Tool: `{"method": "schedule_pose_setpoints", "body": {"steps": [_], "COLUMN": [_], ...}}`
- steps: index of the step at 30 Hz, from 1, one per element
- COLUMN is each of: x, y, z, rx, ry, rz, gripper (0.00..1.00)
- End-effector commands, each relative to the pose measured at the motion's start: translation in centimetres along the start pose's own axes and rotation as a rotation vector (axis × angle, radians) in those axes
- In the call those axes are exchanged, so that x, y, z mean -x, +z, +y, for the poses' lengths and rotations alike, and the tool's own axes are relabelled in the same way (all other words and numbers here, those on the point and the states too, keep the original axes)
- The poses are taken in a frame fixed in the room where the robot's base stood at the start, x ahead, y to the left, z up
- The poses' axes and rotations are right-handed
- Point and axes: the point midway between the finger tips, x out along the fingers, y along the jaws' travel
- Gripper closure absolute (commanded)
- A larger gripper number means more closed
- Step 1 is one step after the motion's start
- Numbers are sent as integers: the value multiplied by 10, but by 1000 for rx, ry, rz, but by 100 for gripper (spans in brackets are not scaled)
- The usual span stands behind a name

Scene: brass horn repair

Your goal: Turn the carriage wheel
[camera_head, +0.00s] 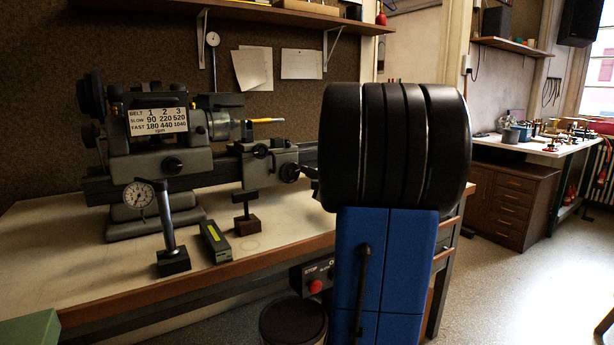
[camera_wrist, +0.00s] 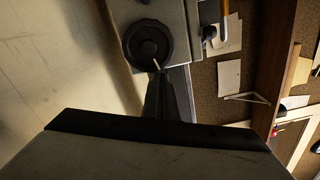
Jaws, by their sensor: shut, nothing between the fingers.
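The carriage wheel (camera_head: 289,172) is a small dark handwheel on the front of the grey lathe carriage (camera_head: 268,172). In the wrist view the wheel (camera_wrist: 146,42) is a dark round disc with a hub, near the top, with a thin pale handle or pin at its lower right edge. My gripper (camera_wrist: 160,78) is shut and empty, its dark fingertips close to that pale pin at the wheel's rim. I cannot tell whether they touch. In the head view my own arm hides most of the gripper.
The lathe (camera_head: 160,160) stands on a pale bench (camera_head: 60,225). In front of it are a dial gauge on a stand (camera_head: 173,258), a small green-grey box (camera_head: 215,242) and a small dark post (camera_head: 246,222). A red stop button (camera_head: 315,286) is below the bench edge.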

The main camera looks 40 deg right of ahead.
Motion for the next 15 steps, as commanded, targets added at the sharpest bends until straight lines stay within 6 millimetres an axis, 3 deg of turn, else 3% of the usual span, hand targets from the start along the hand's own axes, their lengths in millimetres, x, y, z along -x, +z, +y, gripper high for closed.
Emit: {"method": "schedule_pose_setpoints", "body": {"steps": [1,3,8,9,15], "x": [0,0,0,-1,0], "y": [0,0,2,3,2], "z": [1,3,6,6,6], "rx": [-7,-9,-10,-10,-12], "ry": [2,4,9,10,10], "rz": [0,-1,-5,-7,-6], "gripper": [86,69,44,34,34]}}
